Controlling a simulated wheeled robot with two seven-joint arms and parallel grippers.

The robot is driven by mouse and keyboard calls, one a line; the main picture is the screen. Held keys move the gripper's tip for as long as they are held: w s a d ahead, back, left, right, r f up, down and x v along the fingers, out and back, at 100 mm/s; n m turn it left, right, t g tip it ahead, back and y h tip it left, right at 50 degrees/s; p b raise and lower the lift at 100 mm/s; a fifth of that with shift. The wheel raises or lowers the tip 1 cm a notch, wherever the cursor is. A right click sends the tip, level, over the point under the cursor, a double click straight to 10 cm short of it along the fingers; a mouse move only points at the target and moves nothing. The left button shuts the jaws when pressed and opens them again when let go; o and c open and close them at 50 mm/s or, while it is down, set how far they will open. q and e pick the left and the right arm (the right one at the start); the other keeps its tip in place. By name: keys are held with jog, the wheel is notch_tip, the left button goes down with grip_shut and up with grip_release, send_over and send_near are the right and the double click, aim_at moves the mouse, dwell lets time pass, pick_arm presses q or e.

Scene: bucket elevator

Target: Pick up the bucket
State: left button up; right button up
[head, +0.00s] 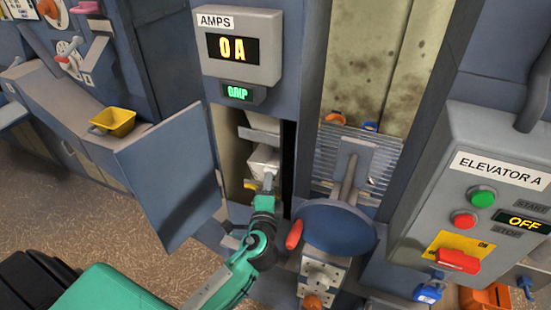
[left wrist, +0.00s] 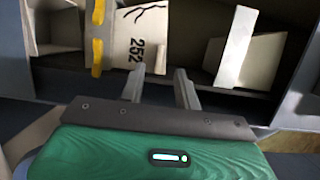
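A pale bucket (head: 263,160) sits inside the open hatch of the blue casing. In the left wrist view the pale bucket marked 252 (left wrist: 144,28) has a dark crack line on its face and a yellow strip on its left side. My left gripper (head: 268,183) is at the hatch, just below and in front of the bucket. Its two fingers (left wrist: 159,76) are apart, near the bucket's lower right edge; I cannot tell whether they touch it. A yellow bucket (head: 115,122) stands on a ledge at left. My right gripper is not in view.
The hatch door (head: 172,170) stands open on the left. A blue round part with a red handle (head: 294,234) is close to the right of my left arm. The Elevator A panel (head: 490,190) reads OFF; the amps display (head: 233,48) reads 0 A.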

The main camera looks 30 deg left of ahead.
pick_arm(q)
jog(key=p+x, duration=0.1)
jog(key=x, duration=0.2)
jog(key=shift+w+f, duration=0.1)
jog(key=shift+w, duration=0.15)
jog(key=shift+d, duration=0.1)
grip_shut()
